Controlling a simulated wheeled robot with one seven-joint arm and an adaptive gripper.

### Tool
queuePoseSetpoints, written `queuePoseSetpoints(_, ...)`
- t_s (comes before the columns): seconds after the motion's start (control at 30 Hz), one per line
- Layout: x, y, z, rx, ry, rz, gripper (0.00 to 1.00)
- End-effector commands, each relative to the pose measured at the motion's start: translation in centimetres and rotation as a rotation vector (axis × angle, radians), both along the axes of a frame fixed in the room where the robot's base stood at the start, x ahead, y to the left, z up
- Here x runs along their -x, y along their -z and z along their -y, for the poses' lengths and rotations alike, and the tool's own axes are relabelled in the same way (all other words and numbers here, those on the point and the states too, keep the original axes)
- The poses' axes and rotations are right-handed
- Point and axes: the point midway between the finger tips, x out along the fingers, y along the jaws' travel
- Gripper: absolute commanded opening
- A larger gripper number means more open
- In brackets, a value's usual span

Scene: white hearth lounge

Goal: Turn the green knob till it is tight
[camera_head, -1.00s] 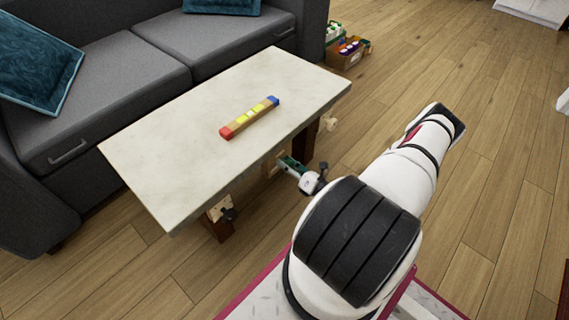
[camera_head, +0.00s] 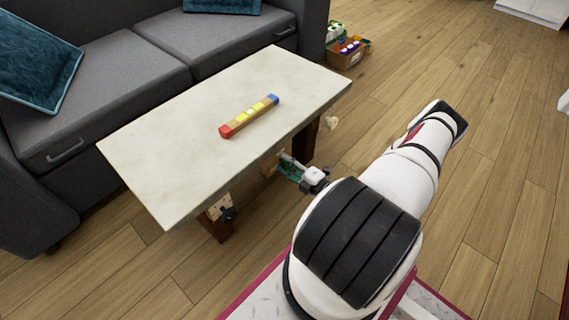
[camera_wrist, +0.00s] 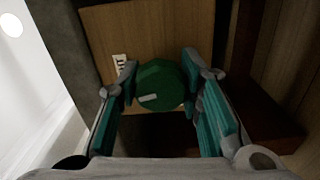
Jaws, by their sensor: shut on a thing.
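The round green knob (camera_wrist: 160,84) sits in front of a wooden panel (camera_wrist: 145,30) in the wrist view. It has a pale mark on its lower left face. My gripper (camera_wrist: 159,70) has its teal-lined fingers on both sides of the knob and is shut on it. In the head view my gripper (camera_head: 288,168) reaches under the near long edge of the table; the knob itself is hidden there.
A pale-topped table (camera_head: 180,150) bears a coloured bar (camera_head: 249,116). A black knob (camera_head: 229,214) and a pale round knob (camera_head: 330,123) are below its edge. A grey sofa (camera_head: 110,90) stands behind. A box of items (camera_head: 348,52) is on the floor.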

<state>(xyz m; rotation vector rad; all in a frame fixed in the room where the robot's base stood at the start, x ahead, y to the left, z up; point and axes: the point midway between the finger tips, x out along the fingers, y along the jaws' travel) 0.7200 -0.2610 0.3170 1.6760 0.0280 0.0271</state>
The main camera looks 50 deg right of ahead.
Motion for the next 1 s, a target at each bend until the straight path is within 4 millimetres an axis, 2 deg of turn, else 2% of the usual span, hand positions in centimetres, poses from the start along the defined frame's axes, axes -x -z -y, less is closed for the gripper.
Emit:
queuePoseSetpoints(0.03,-0.11,0.1,-0.6,-0.047,-0.011,-0.002,0.05)
queuePoseSetpoints(0.5,-0.11,0.27,-0.57,-0.333,-0.01,-0.017,0.06)
queuePoseSetpoints(1.0,-0.01,0.46,-0.33,-0.387,-0.004,-0.023,0.05)
